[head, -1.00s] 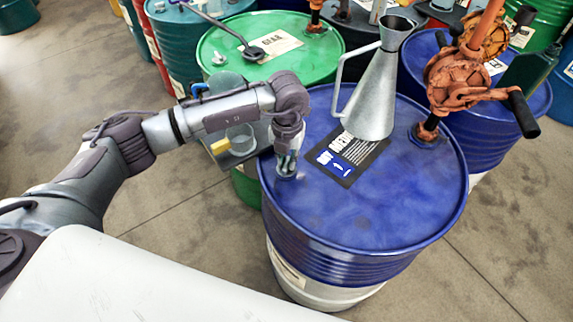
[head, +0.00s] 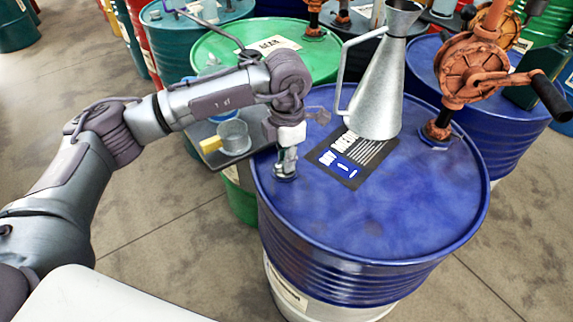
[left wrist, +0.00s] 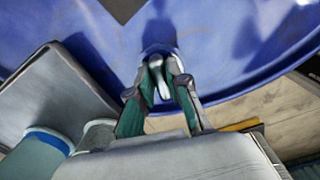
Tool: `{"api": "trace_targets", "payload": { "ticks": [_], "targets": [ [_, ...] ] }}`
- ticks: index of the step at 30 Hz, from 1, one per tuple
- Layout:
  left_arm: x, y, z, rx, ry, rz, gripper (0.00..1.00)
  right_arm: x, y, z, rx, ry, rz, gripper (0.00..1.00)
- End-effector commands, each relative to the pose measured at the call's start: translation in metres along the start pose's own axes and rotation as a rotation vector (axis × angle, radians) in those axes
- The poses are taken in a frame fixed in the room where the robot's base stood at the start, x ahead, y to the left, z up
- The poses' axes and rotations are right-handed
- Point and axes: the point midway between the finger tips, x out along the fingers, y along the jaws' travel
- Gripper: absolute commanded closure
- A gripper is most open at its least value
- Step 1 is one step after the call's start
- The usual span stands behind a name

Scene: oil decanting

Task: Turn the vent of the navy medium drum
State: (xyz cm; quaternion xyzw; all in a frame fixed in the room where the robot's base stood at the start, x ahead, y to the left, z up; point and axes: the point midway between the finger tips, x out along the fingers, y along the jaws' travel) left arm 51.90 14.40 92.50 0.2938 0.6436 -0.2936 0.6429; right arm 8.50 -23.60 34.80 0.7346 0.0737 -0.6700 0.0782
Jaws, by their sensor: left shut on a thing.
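The navy drum (head: 390,215) stands in the middle of the head view, with a black and blue label on its lid. Its vent (left wrist: 156,72) is a small metal fitting near the lid's edge, between the fingertips in the left wrist view. In the head view the gripper mostly hides the vent. My left gripper (head: 286,165) points down at the lid's left edge and is shut on the vent; its fingers also show in the left wrist view (left wrist: 160,85). My right gripper is in neither view.
A metal funnel can (head: 375,95) stands on the lid, with an orange hand pump (head: 470,75) to its right. A dark tray (head: 262,140) with a clear beaker (head: 234,137) sits left of the drum. A green drum (head: 215,50) is behind. Free floor lies at the left.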

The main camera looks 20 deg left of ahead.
Motion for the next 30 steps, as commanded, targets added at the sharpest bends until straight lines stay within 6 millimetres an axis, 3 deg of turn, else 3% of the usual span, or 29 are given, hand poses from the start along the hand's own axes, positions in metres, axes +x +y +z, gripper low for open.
{"api": "trace_targets", "payload": {
  "ticks": [7,25,26,30],
  "targets": [
    [0.0000,0.0004,0.0007,0.099,-0.004,0.003,1.00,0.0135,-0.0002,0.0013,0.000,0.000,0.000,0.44],
    [-0.0021,0.0000,0.0008,0.137,-0.004,0.003,1.00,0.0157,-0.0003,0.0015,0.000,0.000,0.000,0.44],
    [-0.0021,0.0001,0.0008,0.137,-0.005,0.003,0.80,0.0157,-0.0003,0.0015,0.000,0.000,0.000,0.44],
    [-0.0017,-0.0001,0.0006,0.136,-0.003,0.002,0.58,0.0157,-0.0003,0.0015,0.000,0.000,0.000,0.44]
  ]
}}
